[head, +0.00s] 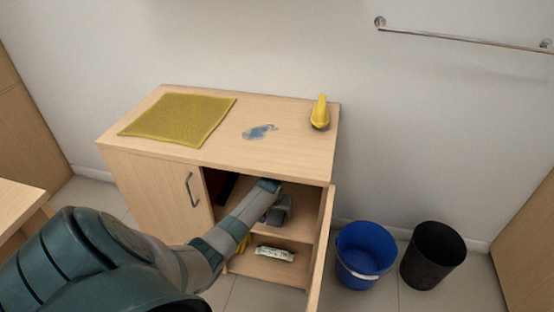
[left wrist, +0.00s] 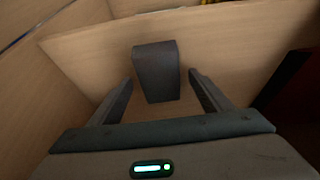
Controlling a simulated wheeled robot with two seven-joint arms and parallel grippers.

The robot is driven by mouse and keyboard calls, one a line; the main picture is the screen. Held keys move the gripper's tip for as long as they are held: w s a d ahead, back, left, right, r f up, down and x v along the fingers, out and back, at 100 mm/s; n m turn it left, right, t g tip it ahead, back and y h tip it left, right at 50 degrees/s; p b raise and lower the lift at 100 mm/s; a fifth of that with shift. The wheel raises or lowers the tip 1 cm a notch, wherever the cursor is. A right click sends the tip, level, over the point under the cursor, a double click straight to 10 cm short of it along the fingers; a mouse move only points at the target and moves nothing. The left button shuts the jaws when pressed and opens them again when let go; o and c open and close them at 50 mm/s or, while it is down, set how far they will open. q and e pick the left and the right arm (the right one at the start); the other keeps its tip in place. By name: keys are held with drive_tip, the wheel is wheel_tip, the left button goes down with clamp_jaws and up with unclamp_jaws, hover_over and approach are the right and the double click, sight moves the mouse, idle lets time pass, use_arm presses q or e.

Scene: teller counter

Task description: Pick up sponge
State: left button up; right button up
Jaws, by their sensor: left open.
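A dark grey block (left wrist: 156,70), which looks like the sponge, stands on the upper shelf inside the open cabinet. In the left wrist view it lies between and just beyond the fingertips of my left gripper (left wrist: 160,82), with a gap to each finger. My left gripper is open and empty. In the head view my left gripper (head: 274,208) reaches through the cabinet's right opening, and its fingers and the block are hard to tell apart. My right gripper is in neither view.
The cabinet (head: 150,195) has its right door (head: 321,250) swung open beside my arm. A white packet (head: 274,254) lies on the lower shelf. A blue bucket (head: 363,252) and black bin (head: 433,255) stand right.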

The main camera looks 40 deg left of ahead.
use_arm(q)
drive_tip(key=shift+w+f, duration=0.1)
drive_tip(key=shift+f, duration=0.05)
drive_tip(key=shift+c, duration=0.4)
drive_tip(key=c, duration=1.1)
drive_tip(key=shift+c, duration=0.2)
